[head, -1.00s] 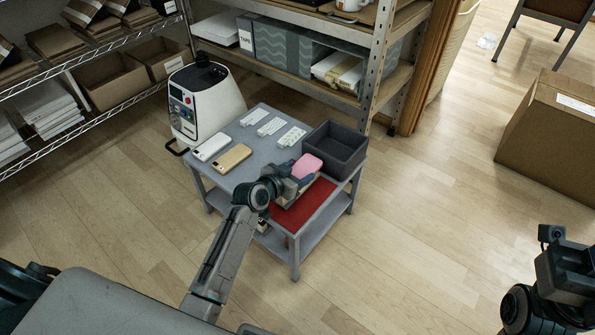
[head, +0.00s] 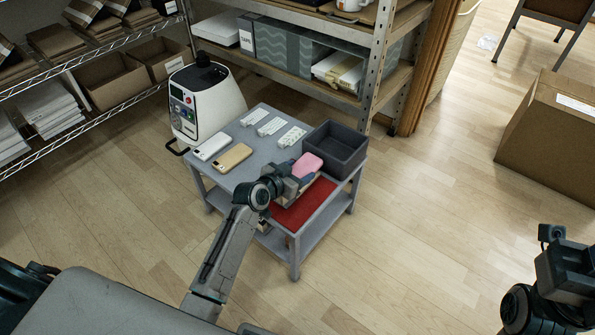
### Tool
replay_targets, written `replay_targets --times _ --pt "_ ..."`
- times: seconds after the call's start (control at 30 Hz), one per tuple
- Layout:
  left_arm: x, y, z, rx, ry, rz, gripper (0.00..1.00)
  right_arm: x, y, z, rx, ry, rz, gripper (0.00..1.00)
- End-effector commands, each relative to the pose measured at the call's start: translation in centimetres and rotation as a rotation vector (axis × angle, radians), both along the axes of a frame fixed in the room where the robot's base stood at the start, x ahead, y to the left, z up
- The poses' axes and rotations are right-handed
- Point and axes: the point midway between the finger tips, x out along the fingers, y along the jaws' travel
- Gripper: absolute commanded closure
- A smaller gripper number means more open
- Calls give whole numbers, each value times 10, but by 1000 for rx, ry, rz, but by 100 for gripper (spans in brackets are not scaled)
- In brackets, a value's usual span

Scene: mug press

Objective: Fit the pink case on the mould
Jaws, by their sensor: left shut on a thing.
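The pink case (head: 308,164) is held in my left gripper (head: 302,180), which is shut on it above the right part of the grey cart. The case is tilted and overlaps the front left corner of the dark bin in the picture. A pale edge shows just below the gripper, over the red mat (head: 306,206). My arm hides most of it, so I cannot tell if it is the mould. Of my right arm only a part shows at the lower right edge. Its fingers are out of view.
A white phone (head: 211,146) and a gold phone (head: 232,158) lie on the grey cart (head: 262,153). Several pale patterned pieces (head: 271,126) lie behind them. A dark bin (head: 336,148) stands at the back right.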

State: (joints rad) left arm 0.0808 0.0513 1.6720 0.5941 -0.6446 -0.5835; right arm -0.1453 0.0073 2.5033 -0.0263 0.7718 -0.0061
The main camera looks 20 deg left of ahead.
Motion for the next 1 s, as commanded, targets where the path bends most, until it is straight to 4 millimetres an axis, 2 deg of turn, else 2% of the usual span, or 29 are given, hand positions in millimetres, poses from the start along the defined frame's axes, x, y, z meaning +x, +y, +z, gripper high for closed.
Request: replay_targets --times 0.03,0.4,0.43,0.47,0.77,1.0 --pt "-7 0 -24 6 42 -3 62 0 0 -4 0 0 0 64" --pt "-7 0 -33 7 41 -3 62 0 0 -11 0 0 0 64" --pt "-7 0 -32 7 41 -3 35 0 0 -10 0 0 0 64" --pt "-7 0 -31 7 41 -3 31 0 0 -10 0 0 0 64" --pt "-8 1 -31 7 42 -3 31 1 0 -9 0 3 1 64" --pt "-24 7 -24 8 43 -3 31 0 0 3 0 1 0 64"
